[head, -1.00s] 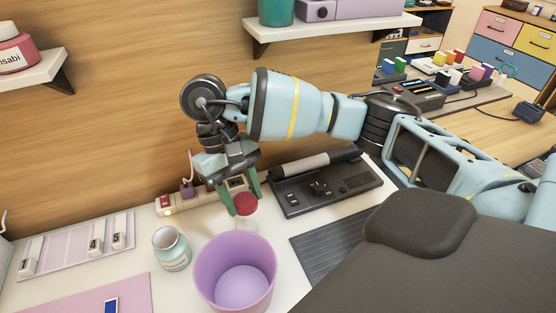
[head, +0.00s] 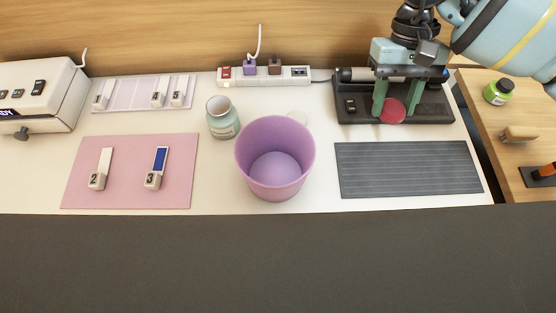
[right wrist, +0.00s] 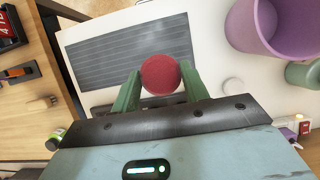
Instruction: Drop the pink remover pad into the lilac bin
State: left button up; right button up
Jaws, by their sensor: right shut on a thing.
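The pink remover pad (head: 392,110) is a round dark-pink disc between the green fingertips of my right gripper (head: 395,98). The gripper is shut on it and holds it up, in front of a black device, right of the bin. In the right wrist view the pad (right wrist: 161,74) sits face-on between the two fingers (right wrist: 160,88). The lilac bin (head: 275,155) stands upright on the white table, open at the top, and looks empty. It also shows at the upper right of the right wrist view (right wrist: 280,25), apart from the gripper. My left gripper is not in view.
A pale green jar (head: 222,118) stands left of the bin. A small clear round thing (head: 298,118) lies behind its rim. A power strip (head: 262,76) runs along the back. The black device (head: 435,108) and a dark grey mat (head: 408,169) lie to the right.

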aim_at(284, 175)
jog(key=l+u, duration=0.5)
jog(key=u, duration=0.25)
jog(key=k+l+u, duration=0.15)
jog(key=u, duration=0.2)
